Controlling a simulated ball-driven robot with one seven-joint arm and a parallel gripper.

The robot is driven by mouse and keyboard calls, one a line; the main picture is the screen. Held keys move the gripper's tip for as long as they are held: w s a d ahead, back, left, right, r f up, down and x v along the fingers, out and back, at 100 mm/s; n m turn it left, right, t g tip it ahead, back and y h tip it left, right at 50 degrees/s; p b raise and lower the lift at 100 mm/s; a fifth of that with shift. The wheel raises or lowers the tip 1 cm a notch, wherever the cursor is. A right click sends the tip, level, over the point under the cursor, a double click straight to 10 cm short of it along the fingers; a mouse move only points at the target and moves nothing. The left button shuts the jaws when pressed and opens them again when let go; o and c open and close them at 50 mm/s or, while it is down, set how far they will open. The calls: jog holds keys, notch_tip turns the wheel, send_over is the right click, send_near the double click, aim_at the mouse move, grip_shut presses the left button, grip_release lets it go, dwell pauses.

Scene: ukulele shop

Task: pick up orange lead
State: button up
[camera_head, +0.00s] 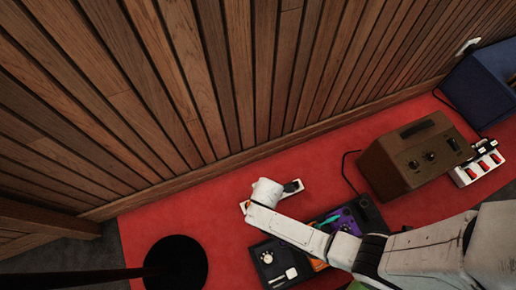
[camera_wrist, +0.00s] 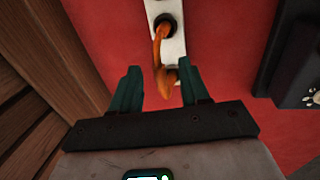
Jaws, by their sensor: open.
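The orange lead (camera_wrist: 159,48) shows in the wrist view as a short curved piece. Its upper end meets a dark round socket in a white strip (camera_wrist: 177,46), and it hangs down over the strip's lower end. My gripper (camera_wrist: 160,70) is open, with its two green fingers on either side of the lead's lower part. I see no finger closed on the lead. In the head view my arm's white end covers part of the white strip (camera_head: 289,195), and I cannot make out the lead there.
A dark pedal board (camera_head: 262,248) lies beside my arm on the red carpet (camera_head: 215,215). A brown amplifier (camera_head: 415,160) and a white power strip (camera_head: 468,174) stand to the right. A black round stool (camera_head: 178,264) is at lower left. The slatted wood wall (camera_head: 230,80) rises behind.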

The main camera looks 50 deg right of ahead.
jog(key=f+b, duration=0.1)
jog(key=f, duration=0.1)
jog(key=f+b, duration=0.1)
jog(key=f, duration=0.1)
jog(key=shift+w+d+b, duration=0.15)
jog(key=shift+w+b, duration=0.2)
grip_shut()
jog(key=shift+r, duration=0.15)
